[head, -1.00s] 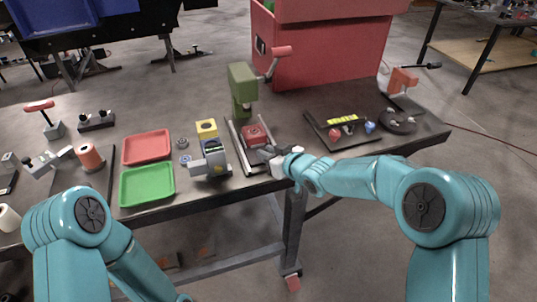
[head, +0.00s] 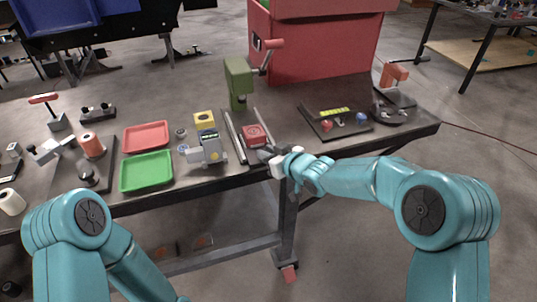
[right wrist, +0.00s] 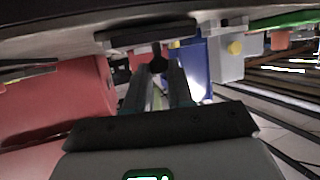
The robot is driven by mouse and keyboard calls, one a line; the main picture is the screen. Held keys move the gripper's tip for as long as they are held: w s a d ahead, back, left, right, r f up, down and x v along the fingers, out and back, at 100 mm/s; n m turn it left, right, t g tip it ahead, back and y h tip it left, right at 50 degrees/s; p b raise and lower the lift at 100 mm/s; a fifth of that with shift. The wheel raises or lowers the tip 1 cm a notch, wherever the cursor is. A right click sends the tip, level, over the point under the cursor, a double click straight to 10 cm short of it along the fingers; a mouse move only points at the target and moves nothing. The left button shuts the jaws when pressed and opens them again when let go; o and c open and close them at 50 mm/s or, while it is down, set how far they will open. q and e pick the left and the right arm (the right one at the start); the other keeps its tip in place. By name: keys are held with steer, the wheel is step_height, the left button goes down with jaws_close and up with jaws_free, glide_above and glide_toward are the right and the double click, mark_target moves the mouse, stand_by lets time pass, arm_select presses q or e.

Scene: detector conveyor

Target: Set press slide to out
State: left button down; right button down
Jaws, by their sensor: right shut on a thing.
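The press slide is a carriage with a red block (head: 255,134) on top, set between two pale rails (head: 234,137) in front of the green press (head: 239,80). My right gripper (head: 266,154) is at the slide's front end, near the table's front edge. In the right wrist view, my right gripper (right wrist: 158,74) is shut on the slide's dark handle knob (right wrist: 157,60), with a dark bar (right wrist: 150,33) just beyond. The fingers partly hide the handle. My left gripper is out of view.
Left of the slide stand a grey device (head: 207,152) and a yellow block (head: 204,119). A green tray (head: 147,170) and a red tray (head: 146,136) lie further left. A dark panel with buttons (head: 334,124) lies right. A red bin (head: 320,45) stands behind.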

steer(key=shift+s+f, duration=0.15)
steer(key=shift+f, duration=0.1)
steer(key=c, duration=1)
jaws_free()
steer(key=v, duration=1.1)
steer(key=b+v, duration=0.1)
steer(key=v, duration=0.4)
steer(key=shift+s+d+r, duration=0.1)
steer(key=shift+r, duration=0.25)
